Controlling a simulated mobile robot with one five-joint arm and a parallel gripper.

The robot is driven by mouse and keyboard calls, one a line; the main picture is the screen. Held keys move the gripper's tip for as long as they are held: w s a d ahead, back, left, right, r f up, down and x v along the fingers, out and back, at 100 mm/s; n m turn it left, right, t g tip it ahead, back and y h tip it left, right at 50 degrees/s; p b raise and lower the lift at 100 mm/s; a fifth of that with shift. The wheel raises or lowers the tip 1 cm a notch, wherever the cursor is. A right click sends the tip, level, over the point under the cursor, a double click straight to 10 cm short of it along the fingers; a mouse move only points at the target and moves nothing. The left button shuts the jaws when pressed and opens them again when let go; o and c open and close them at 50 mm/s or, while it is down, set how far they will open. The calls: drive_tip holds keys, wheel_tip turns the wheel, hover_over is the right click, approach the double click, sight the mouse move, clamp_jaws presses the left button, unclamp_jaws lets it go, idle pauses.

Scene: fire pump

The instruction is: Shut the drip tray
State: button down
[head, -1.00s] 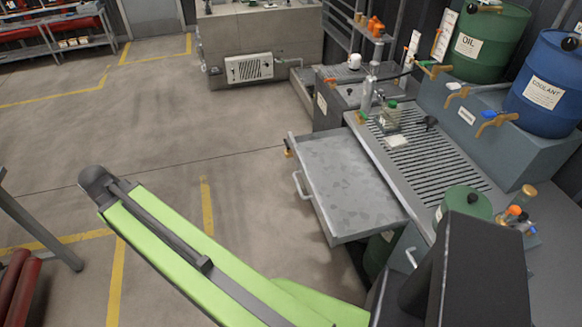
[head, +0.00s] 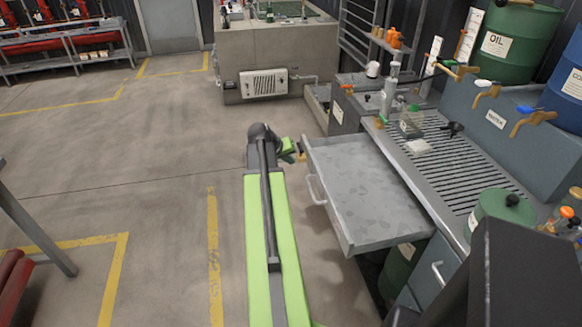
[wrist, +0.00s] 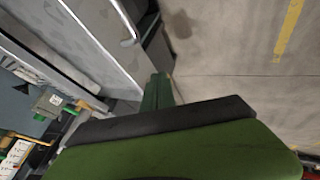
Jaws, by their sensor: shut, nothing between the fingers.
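The drip tray (head: 375,180) is a grey metal drawer pulled well out to the left from under the grated bench in the head view. Its bar handle (head: 316,190) is on its left front face. In the wrist view the tray (wrist: 90,30) and its handle (wrist: 127,22) show at the top left. My gripper (head: 297,152) is shut and empty, beside the tray's far left corner in the head view. It does not hold the handle. In the wrist view my green gripper (wrist: 158,92) points toward the tray's side; I cannot tell if it touches.
The bench's slotted top (head: 445,150) carries bottles and a jar. Oil (head: 515,45) and coolant drums stand behind. A green drum (head: 400,268) is under the tray. The concrete floor (head: 150,170) left of the tray is clear.

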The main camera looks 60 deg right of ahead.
sight(310, 168)
drive_tip(key=shift+s+d+f+b, duration=0.65)
drive_tip(key=shift+d+f, duration=0.25)
drive_tip(key=shift+d, duration=0.15)
drive_tip(key=shift+s+d+f+b, duration=0.65)
drive_tip(key=shift+d+f, duration=0.2)
drive_tip(key=shift+d, duration=0.25)
drive_tip(key=shift+s+d+f+b, duration=0.65)
drive_tip(key=shift+d+f, duration=0.25)
drive_tip(key=shift+d, duration=0.15)
